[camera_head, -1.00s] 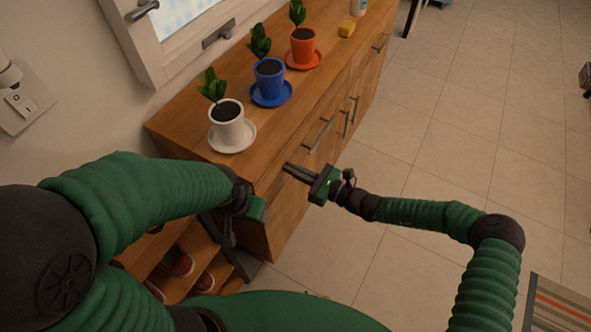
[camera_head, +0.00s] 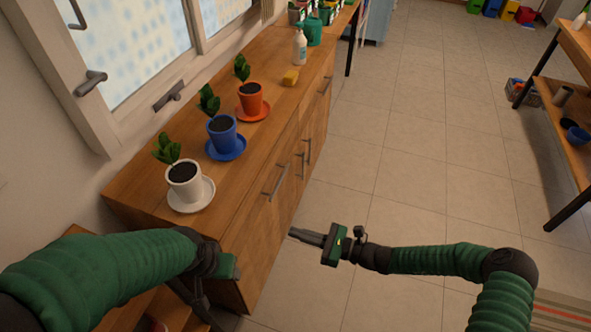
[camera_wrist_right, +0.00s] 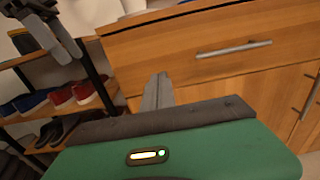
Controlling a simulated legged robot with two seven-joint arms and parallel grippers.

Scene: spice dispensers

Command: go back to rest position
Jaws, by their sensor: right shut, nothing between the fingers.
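My right gripper (camera_head: 307,237) is shut and empty, held in front of the wooden cabinet, over the floor side. In the right wrist view its closed fingers (camera_wrist_right: 158,92) point toward the cabinet front, below a drawer handle. My left gripper (camera_head: 226,267) is near the cabinet's near corner in the head view; its fingers are mostly hidden by its own arm, so I cannot tell its state there. A dark gripper part also shows at the upper left of the right wrist view (camera_wrist_right: 52,30).
The cabinet (camera_head: 133,195) bears potted plants in white (camera_head: 185,183), blue (camera_head: 222,135) and orange (camera_head: 251,100) pots, a yellow sponge (camera_head: 290,77) and a spray bottle (camera_head: 300,47). A shoe rack (camera_wrist_right: 52,108) stands beside it. Open tiled floor (camera_head: 410,150) lies to the right.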

